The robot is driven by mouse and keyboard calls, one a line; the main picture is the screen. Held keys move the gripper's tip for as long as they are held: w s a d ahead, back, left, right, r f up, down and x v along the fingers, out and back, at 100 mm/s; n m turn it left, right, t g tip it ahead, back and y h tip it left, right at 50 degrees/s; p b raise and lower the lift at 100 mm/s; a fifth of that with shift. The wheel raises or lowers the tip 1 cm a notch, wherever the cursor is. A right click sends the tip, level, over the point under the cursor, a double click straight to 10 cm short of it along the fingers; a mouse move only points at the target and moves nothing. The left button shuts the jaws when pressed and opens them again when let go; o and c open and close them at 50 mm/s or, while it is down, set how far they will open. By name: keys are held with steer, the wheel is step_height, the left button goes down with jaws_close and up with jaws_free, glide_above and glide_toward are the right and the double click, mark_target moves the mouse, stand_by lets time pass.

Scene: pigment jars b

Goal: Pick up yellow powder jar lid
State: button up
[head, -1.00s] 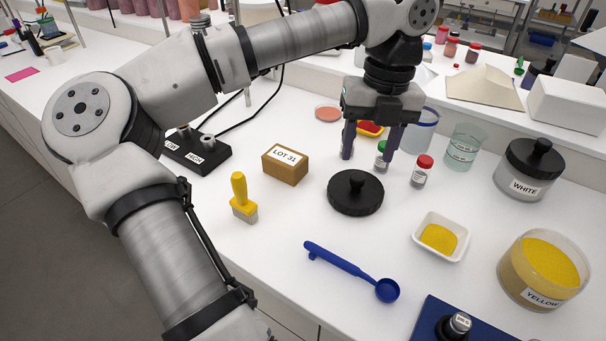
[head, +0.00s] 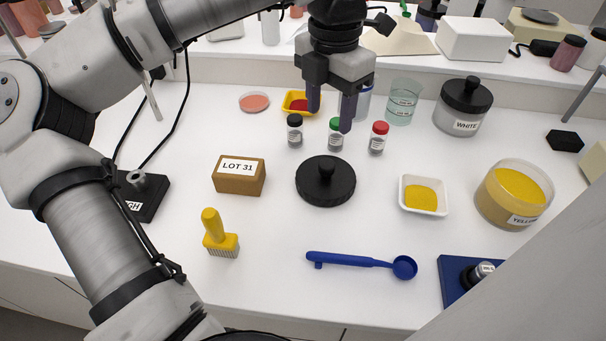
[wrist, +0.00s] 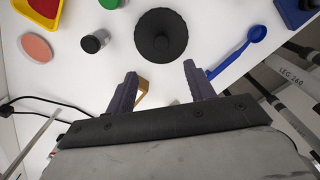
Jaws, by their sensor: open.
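The yellow powder jar (head: 512,197) stands open at the right, full of yellow powder. A loose round black lid with a knob (head: 326,181) lies flat on the white bench near the middle, knob up. It also shows in the wrist view (wrist: 161,36), beyond my fingertips. My gripper (head: 330,114) is open and empty, pointing down. In the head view it appears above and behind the lid, over the small vials. In the wrist view my gripper (wrist: 160,73) has the lid just past the gap between its fingers, not between them.
Small vials with black (head: 295,131), green (head: 336,134) and red (head: 378,138) caps stand behind the lid. A LOT 31 block (head: 239,176), yellow brush (head: 220,236), blue scoop (head: 350,260) and powder dish (head: 424,196) surround it. The lidded WHITE jar (head: 464,108) stands behind right.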

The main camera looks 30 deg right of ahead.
steer(key=p, duration=0.1)
glide_above(326, 164)
step_height(326, 164, down, 8)
steer(key=shift+r, duration=0.15)
steer(key=shift+f+p, duration=1)
steer(key=shift+f, duration=1.65)
steer(key=c, duration=1.1)
